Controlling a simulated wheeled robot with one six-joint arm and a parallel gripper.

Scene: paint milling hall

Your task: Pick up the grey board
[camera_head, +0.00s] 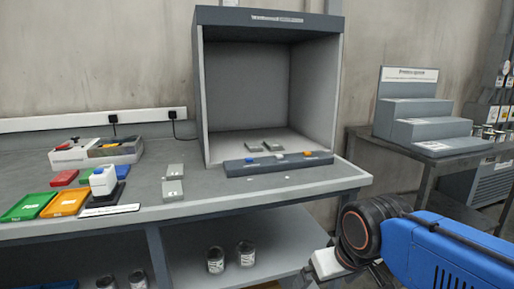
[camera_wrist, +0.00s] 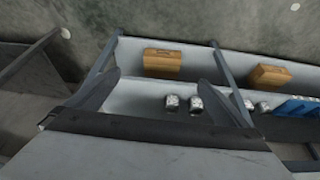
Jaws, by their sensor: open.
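Several small flat grey boards show in the head view. Two lie on the bench, a back one (camera_head: 175,171) and a front one (camera_head: 173,190), left of the booth. I cannot tell which is the task's grey board. In the wrist view my gripper (camera_wrist: 160,77) shows as two dark fingers set wide apart, open with nothing between them. No grey board shows clearly there. In the head view my arm is at lower right, away from the boards; the fingers are not visible.
Jars (camera_head: 215,260) sit below. A stepped stand (camera_head: 415,112) is right.

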